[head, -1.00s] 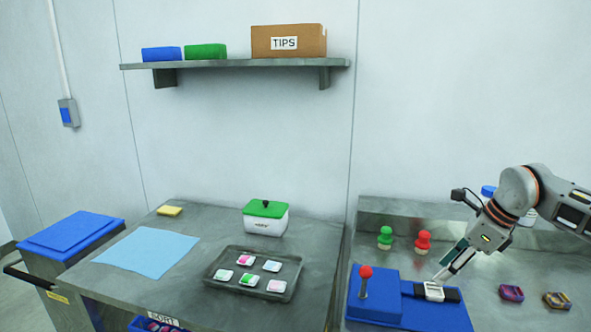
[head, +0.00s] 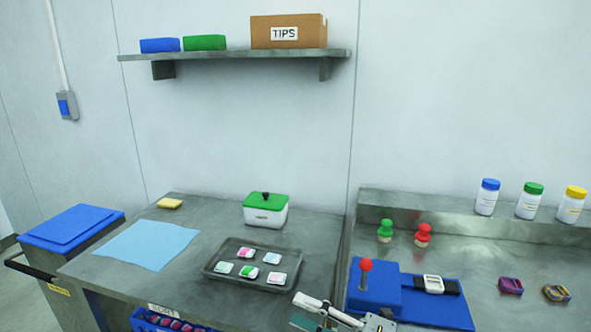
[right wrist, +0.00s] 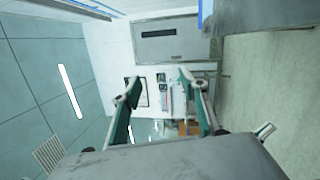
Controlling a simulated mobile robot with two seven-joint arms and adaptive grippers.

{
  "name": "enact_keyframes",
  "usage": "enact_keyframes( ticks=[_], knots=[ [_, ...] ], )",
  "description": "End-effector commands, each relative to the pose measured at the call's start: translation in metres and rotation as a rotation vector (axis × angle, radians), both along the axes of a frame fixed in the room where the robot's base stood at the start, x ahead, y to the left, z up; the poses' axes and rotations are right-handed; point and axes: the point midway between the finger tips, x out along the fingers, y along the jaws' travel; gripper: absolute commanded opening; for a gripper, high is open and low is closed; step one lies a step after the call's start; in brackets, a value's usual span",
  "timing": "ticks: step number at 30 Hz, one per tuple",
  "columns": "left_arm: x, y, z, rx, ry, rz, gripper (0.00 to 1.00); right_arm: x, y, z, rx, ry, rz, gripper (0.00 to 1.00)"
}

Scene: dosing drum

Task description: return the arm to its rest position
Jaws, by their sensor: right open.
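My right gripper (head: 306,308) is at the bottom edge of the head view, in front of the gap between the two tables. Its fingers are apart and empty. In the right wrist view the gripper (right wrist: 157,85) also shows, with its two fingers spread and nothing between them. That view looks out on the room: a wall, a door (right wrist: 172,40) and floor. Most of the right arm is out of the head view. The left gripper is not in view.
The blue device (head: 378,298) with a red-knobbed lever stands just right of the gripper. The dark tray (head: 212,271) of several small packets lies behind it, to the left. Green and red stamps (head: 423,236), bottles (head: 530,202) and two small dies (head: 511,285) are further right.

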Motion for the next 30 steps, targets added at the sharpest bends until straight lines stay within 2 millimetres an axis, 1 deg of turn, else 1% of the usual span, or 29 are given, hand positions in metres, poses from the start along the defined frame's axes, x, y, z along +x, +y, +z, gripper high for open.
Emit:
enact_keyframes(
  ticks=[1,2,5,8,11,12,14,15,17,18,21,24,25,27,30],
  knots=[
    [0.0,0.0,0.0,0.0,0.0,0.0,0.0,-0.002,-0.004,-0.008,0.075,0.094,-0.057,0.43],
    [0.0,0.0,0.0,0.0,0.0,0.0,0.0,0.0,-0.008,-0.013,0.119,0.15,-0.093,0.43],
    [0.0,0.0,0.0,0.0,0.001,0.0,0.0,0.002,-0.027,-0.035,0.255,0.344,-0.221,0.43],
    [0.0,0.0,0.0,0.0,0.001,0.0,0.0,-0.002,-0.052,-0.069,0.382,0.547,-0.354,0.43],
    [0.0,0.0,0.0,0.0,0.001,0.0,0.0,-0.015,-0.08,-0.113,0.496,0.755,-0.492,0.43],
    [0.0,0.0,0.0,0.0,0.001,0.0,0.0,-0.023,-0.092,-0.132,0.539,0.84,-0.549,0.43],
    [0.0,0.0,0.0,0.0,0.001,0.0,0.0,-0.04,-0.11,-0.163,0.602,0.967,-0.636,0.43],
    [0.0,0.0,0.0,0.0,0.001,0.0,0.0,-0.053,-0.122,-0.183,0.64,1.051,-0.695,0.43],
    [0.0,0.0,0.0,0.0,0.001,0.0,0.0,-0.075,-0.137,-0.212,0.692,1.165,-0.775,0.43],
    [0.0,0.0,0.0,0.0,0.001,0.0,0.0,-0.091,-0.147,-0.229,0.721,1.233,-0.823,0.43],
    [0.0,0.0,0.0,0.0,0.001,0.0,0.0,-0.125,-0.164,-0.262,0.778,1.37,-0.923,0.43],
    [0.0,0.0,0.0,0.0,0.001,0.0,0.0,-0.151,-0.174,-0.283,0.813,1.459,-0.99,0.43],
    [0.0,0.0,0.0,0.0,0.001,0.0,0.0,-0.157,-0.176,-0.287,0.821,1.477,-1.004,0.43],
    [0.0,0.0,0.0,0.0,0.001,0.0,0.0,-0.165,-0.179,-0.293,0.834,1.507,-1.025,0.43],
    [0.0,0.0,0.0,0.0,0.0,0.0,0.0,-0.17,-0.181,-0.296,0.839,1.521,-1.036,0.43]
  ],
)
